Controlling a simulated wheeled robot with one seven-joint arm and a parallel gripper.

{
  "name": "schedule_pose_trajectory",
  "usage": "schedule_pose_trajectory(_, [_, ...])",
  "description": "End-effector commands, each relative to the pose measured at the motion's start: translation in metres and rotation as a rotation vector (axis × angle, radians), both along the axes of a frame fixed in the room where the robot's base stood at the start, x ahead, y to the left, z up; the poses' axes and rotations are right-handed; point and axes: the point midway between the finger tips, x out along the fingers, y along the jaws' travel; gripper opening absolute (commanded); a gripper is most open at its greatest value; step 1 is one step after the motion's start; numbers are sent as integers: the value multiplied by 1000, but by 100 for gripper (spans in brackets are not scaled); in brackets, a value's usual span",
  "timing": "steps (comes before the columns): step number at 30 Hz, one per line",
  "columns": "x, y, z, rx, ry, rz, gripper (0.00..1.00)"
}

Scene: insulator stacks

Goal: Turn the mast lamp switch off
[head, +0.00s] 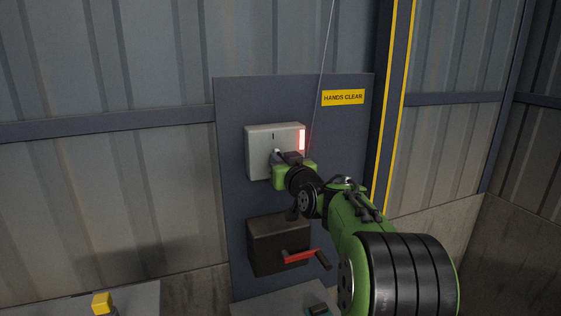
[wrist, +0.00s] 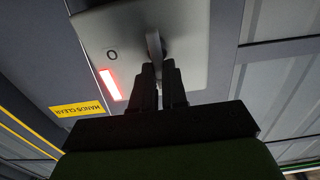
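The mast lamp switch is a light grey box (head: 258,158) on a dark wall panel, with a small lever (head: 277,151) on its front. A red light (head: 302,140) glows at the box's right side. My gripper (head: 279,158) is at the lower front of the box. In the wrist view its fingertips (wrist: 158,66) are close together with a narrow gap, right at the lever (wrist: 154,46). Whether they clasp or only touch the lever is unclear.
A dark box (head: 265,240) with a red-handled crank (head: 300,256) sits below the switch. A yellow "HANDS CLEAR" sign (head: 343,97) is at the upper right of the panel. A thin line runs down near the switch. A yellow block (head: 102,303) stands at lower left.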

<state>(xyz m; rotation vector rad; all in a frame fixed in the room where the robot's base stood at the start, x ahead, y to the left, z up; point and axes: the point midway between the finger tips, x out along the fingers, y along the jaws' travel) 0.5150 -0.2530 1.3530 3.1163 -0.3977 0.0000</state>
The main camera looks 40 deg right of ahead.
Motion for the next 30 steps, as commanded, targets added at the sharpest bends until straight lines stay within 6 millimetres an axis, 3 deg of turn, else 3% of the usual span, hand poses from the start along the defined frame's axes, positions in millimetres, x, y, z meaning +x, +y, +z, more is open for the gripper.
schedule_pose_trajectory(14, [0, -1, 0, 57, -16, 1, 0])
schedule_pose_trajectory(30, [-2, -8, -3, 484, -126, 1, 0])
